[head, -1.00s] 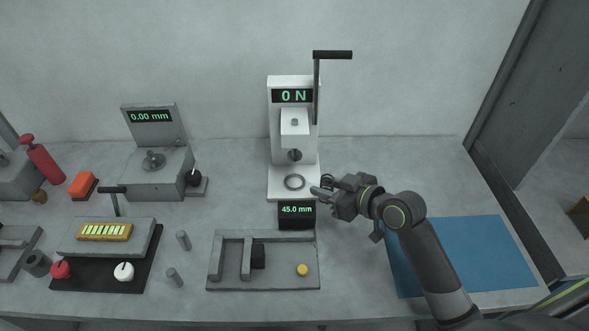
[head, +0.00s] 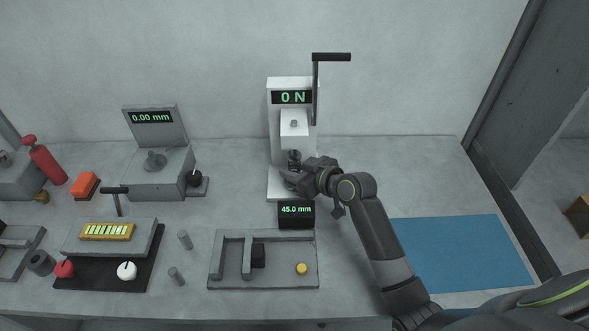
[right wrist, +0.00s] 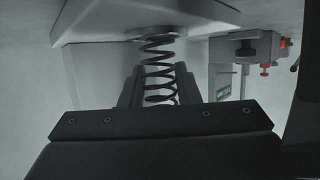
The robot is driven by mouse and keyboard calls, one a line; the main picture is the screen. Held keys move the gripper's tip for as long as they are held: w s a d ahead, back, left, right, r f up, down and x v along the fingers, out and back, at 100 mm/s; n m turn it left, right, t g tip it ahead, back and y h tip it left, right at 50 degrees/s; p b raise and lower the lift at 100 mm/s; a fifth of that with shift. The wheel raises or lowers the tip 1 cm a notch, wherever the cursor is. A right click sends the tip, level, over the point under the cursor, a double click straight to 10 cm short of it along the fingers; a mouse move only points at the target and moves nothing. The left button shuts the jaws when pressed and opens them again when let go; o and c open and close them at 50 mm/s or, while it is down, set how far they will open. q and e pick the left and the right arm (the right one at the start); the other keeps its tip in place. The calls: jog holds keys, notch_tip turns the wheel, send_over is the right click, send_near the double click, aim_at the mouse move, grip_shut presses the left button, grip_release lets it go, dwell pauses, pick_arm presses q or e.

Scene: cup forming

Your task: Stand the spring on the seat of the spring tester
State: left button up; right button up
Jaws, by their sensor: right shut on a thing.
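The spring tester (head: 276,130) is a white stand at the back centre with a 0 N display and a black lever. My right gripper (head: 289,180) is over the tester's base, where it hides the ring-shaped seat. In the right wrist view my right gripper (right wrist: 158,92) is shut on the spring (right wrist: 158,70), a dark open coil standing upright in the picture between the fingers. The spring's upper end in that picture is close to a pale slab of the tester (right wrist: 150,15). I cannot tell whether they touch. My left gripper is not in view.
A 45.0 mm display block (head: 297,215) stands just in front of the tester. A grey fixture tray (head: 285,279) with a yellow button lies nearer. A 0.00 mm gauge (head: 160,175) stands to the left. A blue mat (head: 460,255) on the right is clear.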

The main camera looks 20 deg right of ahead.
jog(key=shift+f, duration=0.1)
jog(key=shift+f, duration=0.15)
jog(key=o, duration=0.9)
jog(key=shift+o, duration=0.2)
jog(key=shift+r, duration=0.25)
jog(key=v, duration=1.2)
